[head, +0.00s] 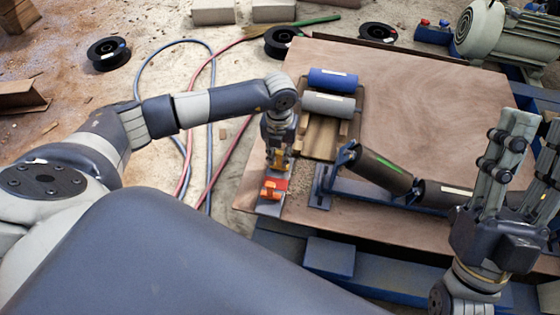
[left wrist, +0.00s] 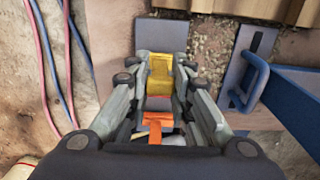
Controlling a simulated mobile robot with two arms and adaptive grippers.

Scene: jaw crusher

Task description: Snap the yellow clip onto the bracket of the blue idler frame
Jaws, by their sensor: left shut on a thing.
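The yellow clip (head: 279,160) is between the fingers of my left gripper (head: 279,150), which is shut on it. In the left wrist view the clip (left wrist: 160,75) shows between both fingers. Below it is a small grey block with a red and orange top (head: 272,190); I cannot tell whether the clip touches it. The bracket also shows in the left wrist view (left wrist: 252,82). My right gripper (head: 520,165) points up, open and empty.
A wooden tray (head: 318,145) with a blue roller (head: 332,80) and a grey roller (head: 328,105) stands behind the left gripper. A motor (head: 500,35) is at the back right. Hoses (head: 215,120) lie on the floor at left. The board's middle (head: 420,100) is clear.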

